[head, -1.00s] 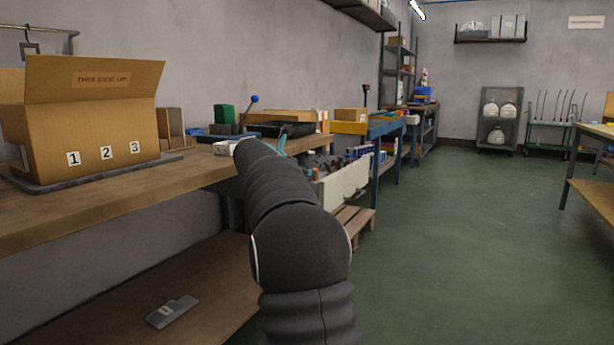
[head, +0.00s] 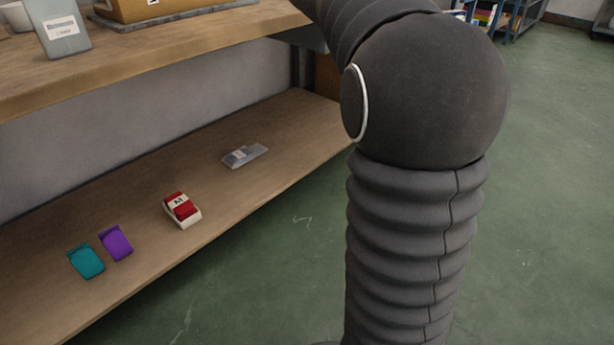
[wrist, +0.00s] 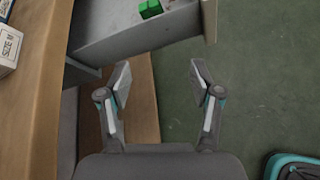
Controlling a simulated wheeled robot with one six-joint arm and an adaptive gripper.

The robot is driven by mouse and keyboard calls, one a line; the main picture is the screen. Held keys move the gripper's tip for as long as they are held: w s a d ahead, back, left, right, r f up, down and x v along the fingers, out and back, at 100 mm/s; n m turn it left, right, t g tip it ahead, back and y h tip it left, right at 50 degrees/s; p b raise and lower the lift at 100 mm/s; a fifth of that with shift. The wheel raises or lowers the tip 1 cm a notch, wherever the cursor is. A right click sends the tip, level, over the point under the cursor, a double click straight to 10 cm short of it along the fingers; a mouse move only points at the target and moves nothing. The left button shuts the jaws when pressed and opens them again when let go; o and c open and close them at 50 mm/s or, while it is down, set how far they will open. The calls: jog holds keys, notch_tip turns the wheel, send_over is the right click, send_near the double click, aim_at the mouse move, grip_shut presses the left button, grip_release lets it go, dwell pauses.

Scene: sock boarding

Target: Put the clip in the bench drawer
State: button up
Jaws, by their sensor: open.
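My gripper (wrist: 162,82) is open and empty in the wrist view, its two fingers apart. Beyond the fingertips, an open grey drawer (wrist: 140,40) juts out from the wooden bench (wrist: 32,85). A small green object (wrist: 150,9) lies inside the drawer; only part of the inside shows. I cannot pick out the clip with certainty. In the head view, my arm hides the drawer, and my gripper is out of sight.
The wooden lower shelf (head: 215,205) holds a grey flat piece (head: 244,156), a red-and-white item (head: 182,210), a purple item (head: 116,243) and a teal item (head: 86,261). A grey labelled container (head: 62,35) stands on the bench.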

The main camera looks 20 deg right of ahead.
jog(key=s+a+f+m+y, duration=0.3)
jog(key=s+a+f+m, duration=0.3)
jog(key=s+a, duration=0.3)
jog(key=s+a+f+m+y, duration=0.4)
jog(key=s+a+f+m, duration=0.2)
jog(key=s+a, duration=0.3)
jog(key=s+a+f+m+y, duration=0.3)
jog(key=s+a+f+m, duration=0.4)
jog(key=s+a, duration=0.3)
jog(key=s+f, duration=0.1)
jog(key=s, duration=0.3)
jog(key=shift+f+y, duration=0.3)
